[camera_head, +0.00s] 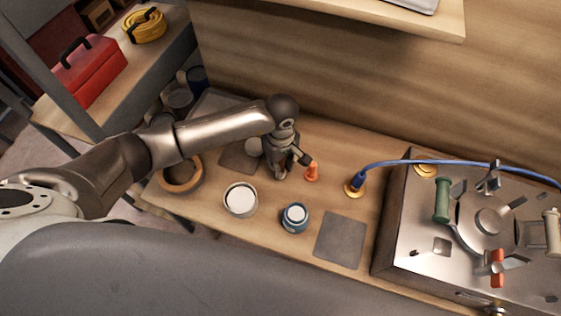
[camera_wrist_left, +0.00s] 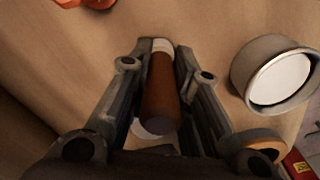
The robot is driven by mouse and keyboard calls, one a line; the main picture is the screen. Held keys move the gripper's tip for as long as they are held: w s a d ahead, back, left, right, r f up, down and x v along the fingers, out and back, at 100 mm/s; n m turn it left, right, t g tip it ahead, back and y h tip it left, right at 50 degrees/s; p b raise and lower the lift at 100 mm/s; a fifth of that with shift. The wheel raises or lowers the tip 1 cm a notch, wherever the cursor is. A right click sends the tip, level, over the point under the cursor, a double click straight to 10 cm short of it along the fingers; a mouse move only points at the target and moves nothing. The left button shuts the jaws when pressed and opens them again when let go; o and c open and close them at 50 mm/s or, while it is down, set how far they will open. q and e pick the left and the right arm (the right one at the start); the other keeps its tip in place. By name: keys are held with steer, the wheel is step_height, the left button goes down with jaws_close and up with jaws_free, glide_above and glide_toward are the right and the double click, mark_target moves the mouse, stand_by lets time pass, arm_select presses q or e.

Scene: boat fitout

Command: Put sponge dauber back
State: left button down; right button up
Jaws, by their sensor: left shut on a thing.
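My left gripper (camera_head: 281,174) points down low over the wooden bench, between the grey tin and the orange piece. In the left wrist view the gripper (camera_wrist_left: 161,60) is shut on a brown cylindrical handle with a pale end (camera_wrist_left: 161,90), which appears to be the sponge dauber. The handle lies between both fingers. In the head view the gripper hides it, and I cannot tell whether its end touches the bench. My right gripper is not in view.
A grey tin with white inside (camera_head: 240,200), a blue-rimmed jar (camera_head: 295,218) and a small orange piece (camera_head: 312,173) stand close by. A wooden ring (camera_head: 166,184) lies left. A dark square mat (camera_head: 340,240) is bare. A metal unit (camera_head: 420,270) with a blue cable (camera_head: 430,163) stands right.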

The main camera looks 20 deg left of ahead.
arm_select(q)
steer(key=shift+f, duration=0.15)
steer(key=c, duration=1.3)
jaws_free()
steer(key=shift+r, duration=0.4)
step_height(320, 180, up, 12)
steer(key=shift+f+b, duration=0.2)
steer(key=shift+b, duration=0.65)
